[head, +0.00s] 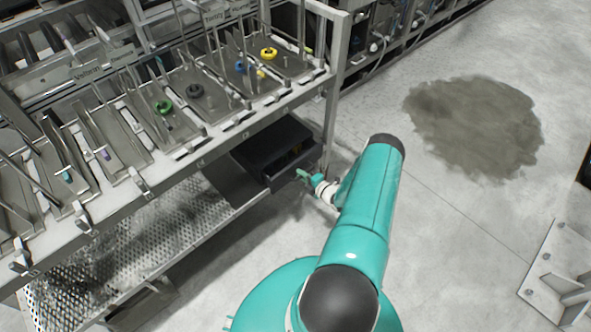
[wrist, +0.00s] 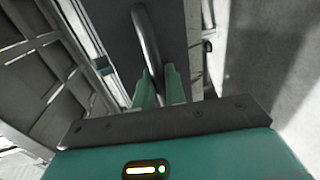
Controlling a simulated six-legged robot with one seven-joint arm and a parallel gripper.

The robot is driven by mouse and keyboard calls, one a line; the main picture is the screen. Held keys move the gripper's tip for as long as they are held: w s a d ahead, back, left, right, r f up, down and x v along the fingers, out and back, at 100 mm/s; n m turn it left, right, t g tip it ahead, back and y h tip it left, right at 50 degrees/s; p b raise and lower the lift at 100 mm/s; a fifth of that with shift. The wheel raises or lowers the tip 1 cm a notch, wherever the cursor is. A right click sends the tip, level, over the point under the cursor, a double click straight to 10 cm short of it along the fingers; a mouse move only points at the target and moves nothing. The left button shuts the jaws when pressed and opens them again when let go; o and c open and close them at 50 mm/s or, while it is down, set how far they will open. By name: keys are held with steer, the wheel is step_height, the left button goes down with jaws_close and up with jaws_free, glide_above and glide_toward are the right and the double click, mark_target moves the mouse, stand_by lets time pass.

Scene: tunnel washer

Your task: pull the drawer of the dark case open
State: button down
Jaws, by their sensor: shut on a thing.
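The dark case (head: 270,138) sits low under the rack, at its right end, in the head view. Its drawer front (head: 294,171) faces my arm and seems to stand out from the case; a dark gap with small pale yellowish bits shows behind it. My gripper (head: 303,176) is at the drawer front. In the wrist view my gripper (wrist: 160,82) has its two green fingers closed on the drawer's curved grey handle (wrist: 147,38), one finger on each side.
The rack (head: 255,112) above holds trays with rods and coloured rings, and its upright post (head: 333,95) stands close to the case. A perforated shelf (head: 150,240) lies low left. Open floor with a dark stain (head: 475,125) is to the right.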

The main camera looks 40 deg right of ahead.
steer(key=f+v, duration=0.2)
steer(key=v, duration=0.7)
steer(key=shift+s, duration=0.4)
steer(key=c, duration=1.8)
jaws_free()
steer(key=v, duration=1.3)
steer(key=shift+s+r, duration=0.15)
steer(key=shift+s, duration=0.25)
